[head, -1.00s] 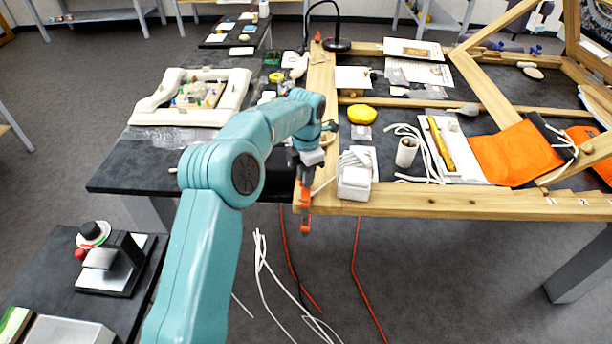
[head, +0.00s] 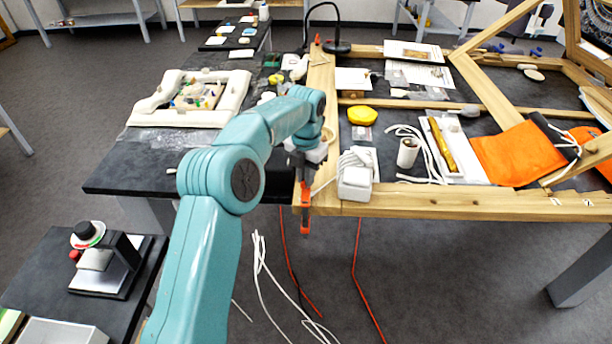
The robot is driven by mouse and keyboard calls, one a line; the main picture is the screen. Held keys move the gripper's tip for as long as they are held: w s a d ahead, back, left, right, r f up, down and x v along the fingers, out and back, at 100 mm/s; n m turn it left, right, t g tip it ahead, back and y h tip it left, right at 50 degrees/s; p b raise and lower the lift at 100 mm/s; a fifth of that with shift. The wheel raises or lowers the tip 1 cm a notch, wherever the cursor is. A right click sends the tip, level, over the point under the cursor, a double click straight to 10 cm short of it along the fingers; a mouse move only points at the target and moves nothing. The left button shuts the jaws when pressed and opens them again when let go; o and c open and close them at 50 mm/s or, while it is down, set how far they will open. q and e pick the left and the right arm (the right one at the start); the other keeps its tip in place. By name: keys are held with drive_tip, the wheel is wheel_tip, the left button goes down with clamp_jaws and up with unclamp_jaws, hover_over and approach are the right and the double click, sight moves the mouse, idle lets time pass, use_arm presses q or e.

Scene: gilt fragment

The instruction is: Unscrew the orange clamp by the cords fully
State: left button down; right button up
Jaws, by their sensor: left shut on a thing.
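The orange clamp (head: 305,212) sits at the front left corner of the wooden frame (head: 440,204), upright, with its lower end below the frame's edge. My left gripper (head: 304,176) reaches down over the clamp's upper part and is shut on it; the fingertips are partly hidden by the wrist. White cords (head: 262,262) hang and lie below on the floor, with red cords (head: 357,262) to their right. My right gripper is not in view.
A white box with a coiled cord (head: 356,182) stands on the frame just right of the clamp. A white roll (head: 408,152), a yellow lump (head: 362,116) and an orange cloth (head: 518,152) lie farther right. A dark table (head: 130,175) adjoins at left.

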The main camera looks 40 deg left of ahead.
use_arm(q)
drive_tip(key=shift+w+r, duration=0.1)
drive_tip(key=shift+r, duration=0.1)
drive_tip(key=c, duration=1.3)
unclamp_jaws()
drive_tip(key=shift+o, duration=0.6)
drive_tip(key=shift+f, duration=0.1)
wheel_tip(320, 180, up, 16)
drive_tip(key=p, duration=0.5)
drive_tip(key=shift+r+p, duration=0.2)
drive_tip(key=shift+p, duration=0.1)
